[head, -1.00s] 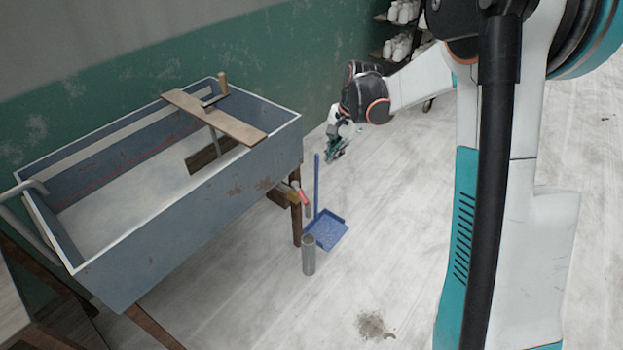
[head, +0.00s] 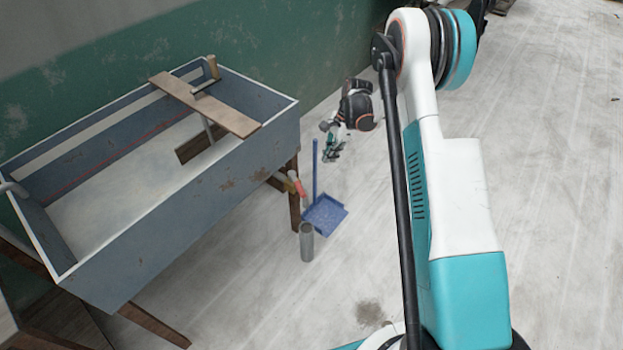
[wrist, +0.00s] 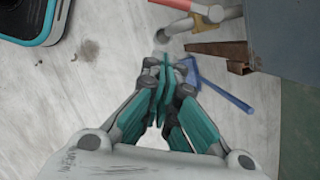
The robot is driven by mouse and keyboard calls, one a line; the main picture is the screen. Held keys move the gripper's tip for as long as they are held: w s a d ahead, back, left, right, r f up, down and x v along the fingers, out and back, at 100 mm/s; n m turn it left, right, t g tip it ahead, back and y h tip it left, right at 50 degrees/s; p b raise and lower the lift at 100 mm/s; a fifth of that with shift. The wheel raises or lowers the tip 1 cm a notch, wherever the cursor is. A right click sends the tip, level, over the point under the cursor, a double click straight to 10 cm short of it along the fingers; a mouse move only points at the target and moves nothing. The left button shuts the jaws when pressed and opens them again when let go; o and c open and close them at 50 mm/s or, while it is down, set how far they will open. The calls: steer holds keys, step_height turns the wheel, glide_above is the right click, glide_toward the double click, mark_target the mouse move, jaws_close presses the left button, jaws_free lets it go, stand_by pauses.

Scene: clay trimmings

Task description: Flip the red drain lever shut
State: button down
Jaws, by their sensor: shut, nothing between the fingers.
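The red drain lever (head: 298,187) is a short red handle at the valve below the right end of the blue-grey trough (head: 215,185). In the head view it slants downward and outward. In the wrist view the red lever (wrist: 172,4) shows at the top edge, cut off by the frame, beside a pale pipe (wrist: 218,14). My gripper (head: 334,155) is shut and empty. It hangs right of the lever and apart from it, beyond the dustpan handle. The wrist view shows my gripper's teal fingers (wrist: 162,75) together, pointing up the picture toward the pipe.
A blue dustpan (head: 325,216) with an upright handle stands on the floor below the lever. A grey metal cylinder (head: 306,242) stands nearby. A wooden board (head: 205,104) spans the trough. A wooden leg (head: 293,204) is close to the valve. Open floor lies to the right.

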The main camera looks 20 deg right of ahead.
mark_target(297, 184)
steer(key=s+a+f+b, duration=0.1)
steer(key=a+f+b, duration=0.4)
steer(key=f, duration=0.5)
steer(key=shift+a+f+b, duration=0.15)
steer(key=shift+a+b, duration=0.15)
steer(key=shift+a, duration=0.6)
steer(key=shift+a, duration=0.1)
steer(key=shift+s+a+m, duration=0.15)
steer(key=shift+a+m, duration=0.05)
steer(key=shift+m, duration=0.1)
